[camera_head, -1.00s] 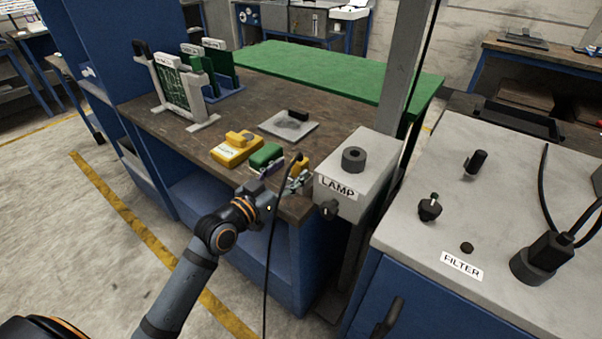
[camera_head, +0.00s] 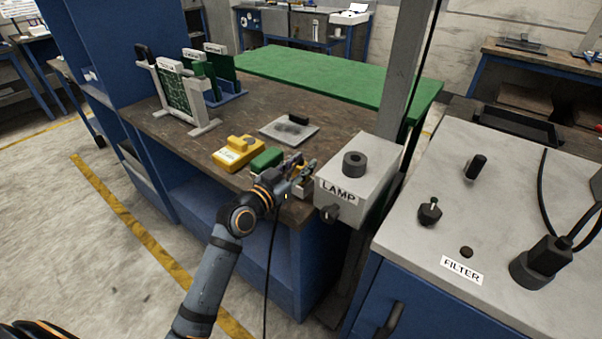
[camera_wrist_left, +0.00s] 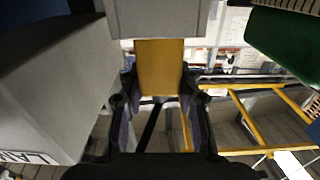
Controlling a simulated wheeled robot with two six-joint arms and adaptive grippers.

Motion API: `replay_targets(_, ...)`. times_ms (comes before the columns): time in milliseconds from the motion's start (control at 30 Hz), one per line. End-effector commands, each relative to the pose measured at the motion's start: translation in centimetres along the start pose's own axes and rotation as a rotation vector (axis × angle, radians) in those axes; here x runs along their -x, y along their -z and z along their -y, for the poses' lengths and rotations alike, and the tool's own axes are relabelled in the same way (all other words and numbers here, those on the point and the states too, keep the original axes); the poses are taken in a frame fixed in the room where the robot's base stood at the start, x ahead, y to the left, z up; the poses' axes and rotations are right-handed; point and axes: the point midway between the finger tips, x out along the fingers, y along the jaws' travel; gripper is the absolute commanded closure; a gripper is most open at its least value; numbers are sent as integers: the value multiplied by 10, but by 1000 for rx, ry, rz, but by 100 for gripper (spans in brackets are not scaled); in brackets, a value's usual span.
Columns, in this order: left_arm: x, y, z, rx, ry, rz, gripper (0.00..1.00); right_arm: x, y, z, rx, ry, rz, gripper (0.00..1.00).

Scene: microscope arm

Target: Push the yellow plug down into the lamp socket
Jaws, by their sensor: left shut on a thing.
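The yellow plug (camera_wrist_left: 160,68) sits between the fingers of my left gripper (camera_wrist_left: 160,105) in the left wrist view. The left gripper (camera_head: 303,170) is shut on it at the bench's front edge, just left of the lamp box (camera_head: 345,205). In the head view the gripper mostly hides the plug. The lamp socket (camera_head: 354,160) is a dark round collar with a hole, on top of the light grey box labelled LAMP. The gripper is apart from the socket. A grey block (camera_wrist_left: 158,18) shows beyond the plug in the wrist view. My right gripper is not in view.
A green connector (camera_head: 266,159) and a yellow box (camera_head: 237,152) stand left of the gripper. A grey post (camera_head: 405,75) rises behind the lamp box. The FILTER cabinet (camera_head: 490,215), with knobs and a corded plug, stands to the right.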

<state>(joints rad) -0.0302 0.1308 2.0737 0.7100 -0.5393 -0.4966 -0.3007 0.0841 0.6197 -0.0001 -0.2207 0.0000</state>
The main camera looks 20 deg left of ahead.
Motion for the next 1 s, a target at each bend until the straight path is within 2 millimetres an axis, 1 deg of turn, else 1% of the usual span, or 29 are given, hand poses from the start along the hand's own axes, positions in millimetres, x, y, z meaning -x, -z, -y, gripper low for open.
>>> replay_targets(33, 0, 0, 0, 0, 0, 0, 87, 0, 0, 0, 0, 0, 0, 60)
replay_targets(133, 0, 0, 0, 0, 0, 0, 100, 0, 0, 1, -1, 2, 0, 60)
replay_targets(367, 0, 1, 0, 0, 0, -2, 100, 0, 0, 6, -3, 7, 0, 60)
replay_targets(467, 0, 6, 0, -2, 0, -3, 100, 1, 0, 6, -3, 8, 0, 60)
replay_targets(567, 0, 17, 0, -3, 0, -4, 100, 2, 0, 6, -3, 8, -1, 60)
replay_targets(667, 0, 36, 0, -3, 0, -6, 100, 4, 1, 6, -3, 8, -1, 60)
replay_targets(733, 7, 45, 8, -13, 1, 0, 100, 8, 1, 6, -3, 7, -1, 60)
replay_targets(1000, 38, 97, 36, -19, -3, 4, 100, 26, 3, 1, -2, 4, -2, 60)
